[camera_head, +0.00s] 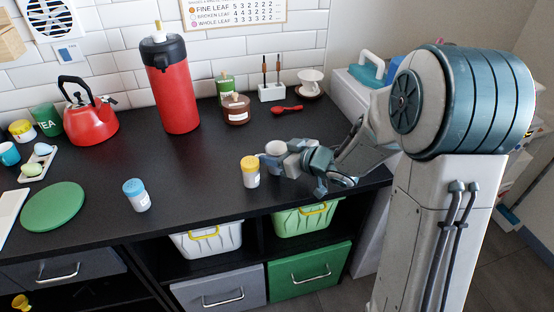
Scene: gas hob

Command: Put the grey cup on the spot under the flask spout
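The red flask (174,95) with a black top stands upright at the back of the dark counter. No marked spot shows at its foot, and I cannot make out its spout clearly. A small grey cup (276,148) is at the right of the counter, behind the yellow-lidded jar. My gripper (281,158) reaches in from the right and is right at the cup. Its fingers partly cover the cup. At this size I cannot tell whether they are closed on it, or whether the cup touches the counter.
A yellow-lidded jar (250,172) stands close left of my gripper. A blue-lidded jar (137,195) stands near the front edge. A red kettle (91,122) is left of the flask; a brown jar (236,110) and red spoon (287,109) are right. The counter's middle is clear.

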